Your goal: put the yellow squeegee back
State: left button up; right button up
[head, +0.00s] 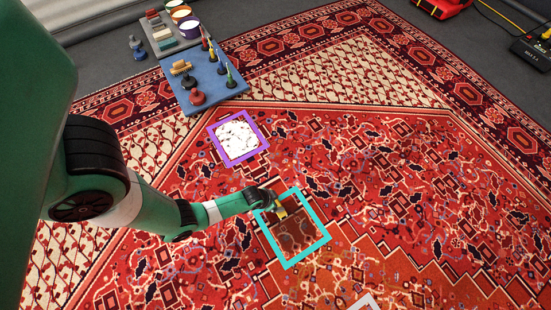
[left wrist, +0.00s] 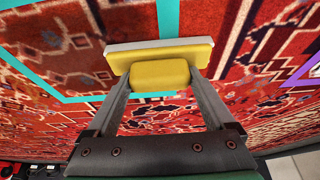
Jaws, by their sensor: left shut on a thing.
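The yellow squeegee (head: 281,213) is over the upper left part of the turquoise frame (head: 322,222) on the rug. My left gripper (head: 272,207) is shut on it. In the left wrist view the squeegee (left wrist: 160,74) has a yellow block grip and a yellow head with a pale edge, and the fingers stand on either side of the grip. I cannot tell whether its edge touches the rug. A dark, brownish patch (head: 300,236) lies inside the turquoise frame. A blue tray (head: 211,76) at the upper left holds several tools. My right gripper is not in view.
A purple frame (head: 262,132) around a white patch (head: 237,138) lies between the tray and the turquoise frame. A grey tray (head: 161,47) with blocks and several paint-like pots (head: 190,29) stand behind the blue tray. The patterned rug (head: 400,170) is open to the right.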

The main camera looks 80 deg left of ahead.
pick_arm(q)
jog(key=shift+f, duration=0.15)
jog(key=o, duration=1)
jog(key=shift+o, duration=0.2)
jog(key=shift+r+p, duration=0.3)
jog(key=shift+r, duration=0.2)
jog(key=p+v, duration=0.8)
jog(key=v, duration=0.3)
jog(key=shift+r, duration=0.2)
jog(key=shift+s, duration=0.15)
